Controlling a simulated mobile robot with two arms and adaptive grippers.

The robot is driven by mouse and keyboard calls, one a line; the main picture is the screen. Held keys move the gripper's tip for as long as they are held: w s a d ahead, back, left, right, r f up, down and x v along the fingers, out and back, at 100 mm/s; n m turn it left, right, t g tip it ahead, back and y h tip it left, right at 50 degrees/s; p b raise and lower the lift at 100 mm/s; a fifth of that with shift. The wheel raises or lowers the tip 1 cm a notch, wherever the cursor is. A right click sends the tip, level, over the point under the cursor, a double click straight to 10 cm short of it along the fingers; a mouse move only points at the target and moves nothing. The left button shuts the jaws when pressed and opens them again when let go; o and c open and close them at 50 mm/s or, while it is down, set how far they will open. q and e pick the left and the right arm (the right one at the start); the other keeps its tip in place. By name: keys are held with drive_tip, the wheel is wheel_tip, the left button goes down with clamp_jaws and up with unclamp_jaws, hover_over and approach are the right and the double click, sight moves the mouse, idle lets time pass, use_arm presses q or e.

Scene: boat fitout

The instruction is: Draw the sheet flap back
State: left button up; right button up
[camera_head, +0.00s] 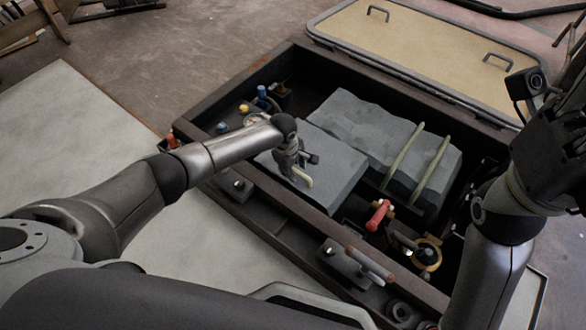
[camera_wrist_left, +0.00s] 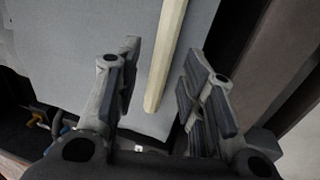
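A grey sheet (camera_head: 335,172) lies in an open dark-walled bay, with a flat nearer part and a raised, uneven part (camera_head: 365,128) behind it. Two pale battens (camera_head: 404,155) cross the raised part. My left gripper (camera_head: 297,168) is over the flat part, pointing down. In the left wrist view its fingers (camera_wrist_left: 162,70) are open, one on each side of a third pale batten (camera_wrist_left: 163,58); contact cannot be told. The grey sheet (camera_wrist_left: 75,60) fills the area behind. My right gripper (camera_head: 570,75) is raised at the right edge, partly cut off, its fingers unclear.
The bay's dark rim (camera_head: 300,212) surrounds the sheet. A red-handled valve (camera_head: 378,214) and brass fittings (camera_head: 429,254) stand at the right, blue and yellow caps (camera_head: 244,108) at the left. A tan hatch panel (camera_head: 420,48) with handles lies behind.

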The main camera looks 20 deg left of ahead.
use_arm(q)
clamp_jaws()
idle(0.3)
